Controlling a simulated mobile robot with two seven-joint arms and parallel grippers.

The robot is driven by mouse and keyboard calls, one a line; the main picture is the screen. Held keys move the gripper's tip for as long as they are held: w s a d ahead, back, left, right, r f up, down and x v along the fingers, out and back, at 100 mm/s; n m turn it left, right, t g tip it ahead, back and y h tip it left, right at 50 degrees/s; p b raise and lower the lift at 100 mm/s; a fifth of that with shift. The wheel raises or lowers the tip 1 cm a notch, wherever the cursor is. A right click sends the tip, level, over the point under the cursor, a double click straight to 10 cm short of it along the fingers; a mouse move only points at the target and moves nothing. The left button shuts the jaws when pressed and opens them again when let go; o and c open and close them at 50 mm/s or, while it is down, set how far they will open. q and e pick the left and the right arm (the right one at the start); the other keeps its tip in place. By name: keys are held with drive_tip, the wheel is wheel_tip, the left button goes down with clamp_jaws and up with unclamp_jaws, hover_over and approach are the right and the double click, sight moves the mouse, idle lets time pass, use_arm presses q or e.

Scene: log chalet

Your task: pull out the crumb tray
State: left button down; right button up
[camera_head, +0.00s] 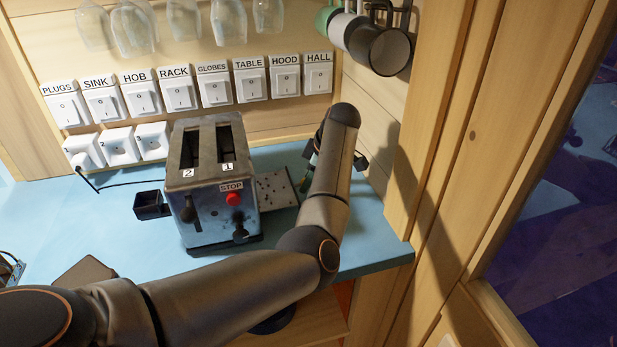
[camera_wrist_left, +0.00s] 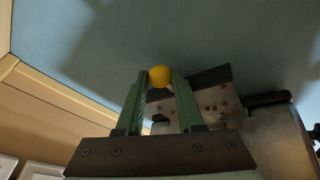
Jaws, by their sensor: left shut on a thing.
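The metal toaster (camera_head: 213,190) stands on the blue counter, with two slots on top and a red STOP button (camera_head: 233,199). The crumb tray (camera_head: 274,189), a pale plate speckled with dark crumbs, sticks out of its right side. The tray also shows in the left wrist view (camera_wrist_left: 215,104), beside the toaster body (camera_wrist_left: 275,145). My left gripper (camera_head: 309,171) is at the tray's outer end, partly hidden by my arm. In the left wrist view its green fingers (camera_wrist_left: 160,88) are shut on a yellow knob (camera_wrist_left: 160,74). My right gripper is out of view.
A small black open box (camera_head: 150,205) juts out at the toaster's left. Labelled switches and sockets (camera_head: 121,145) line the wall behind. Mugs (camera_head: 380,48) and glasses (camera_head: 133,28) hang above. A wooden post (camera_head: 430,110) stands close to the right of my arm.

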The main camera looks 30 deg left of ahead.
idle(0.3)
use_arm(q)
drive_tip(key=c, duration=0.5)
unclamp_jaws()
drive_tip(key=shift+c, duration=0.2)
drive_tip(key=v, duration=0.7)
drive_tip(key=shift+r, duration=0.3)
